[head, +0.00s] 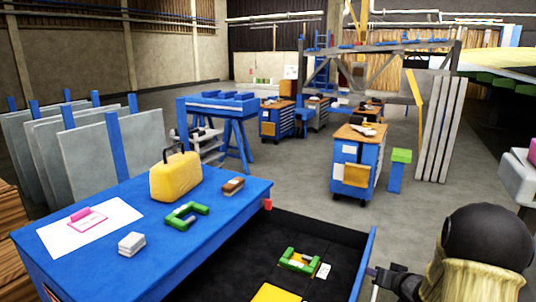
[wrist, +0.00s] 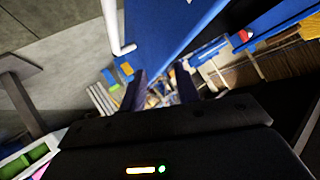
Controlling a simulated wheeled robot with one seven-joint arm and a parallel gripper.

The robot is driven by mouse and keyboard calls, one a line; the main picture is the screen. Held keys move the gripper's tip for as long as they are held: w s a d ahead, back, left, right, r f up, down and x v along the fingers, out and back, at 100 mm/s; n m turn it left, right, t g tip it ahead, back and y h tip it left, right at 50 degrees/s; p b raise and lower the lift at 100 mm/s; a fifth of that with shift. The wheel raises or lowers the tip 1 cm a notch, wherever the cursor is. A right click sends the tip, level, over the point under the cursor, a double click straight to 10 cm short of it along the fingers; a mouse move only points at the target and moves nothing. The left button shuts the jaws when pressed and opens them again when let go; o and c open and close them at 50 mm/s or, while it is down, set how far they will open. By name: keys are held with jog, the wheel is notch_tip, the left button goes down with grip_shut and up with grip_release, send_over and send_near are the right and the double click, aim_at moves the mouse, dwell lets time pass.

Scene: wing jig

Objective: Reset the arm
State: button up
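My gripper shows at the lower right of the head view (head: 384,274), beside the right edge of the black tray. In the wrist view (wrist: 161,88) its two dark fingers stand apart with nothing visible between them. In the head view my arm link hides part of the right side. The wrist view is tilted, with a blue surface and distant shop items beyond the fingers.
A blue table (head: 195,262) bears a yellow case (head: 176,178), a green bracket (head: 184,217), a brown brush (head: 233,186) and a white block (head: 131,243). The black tray (head: 231,272) holds another green bracket (head: 290,262) and a yellow piece (head: 276,293). Open floor lies behind.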

jog(key=s+a+r+n+g+h+p, duration=0.1)
jog(key=s+a+r+g+p, duration=0.1)
jog(key=s+a, duration=0.6)
jog(key=s+a+r+n+g+h+p, duration=0.1)
jog(key=s+a+r+g, duration=0.4)
jog(key=s, duration=1.1)
jog(key=a+g+p, duration=0.1)
jog(key=a+g, duration=0.1)
jog(key=a, duration=0.1)
jog(key=shift+s+a+n, duration=0.3)
jog(key=shift+a+n, duration=0.1)
jog(key=shift+w+a, duration=0.1)
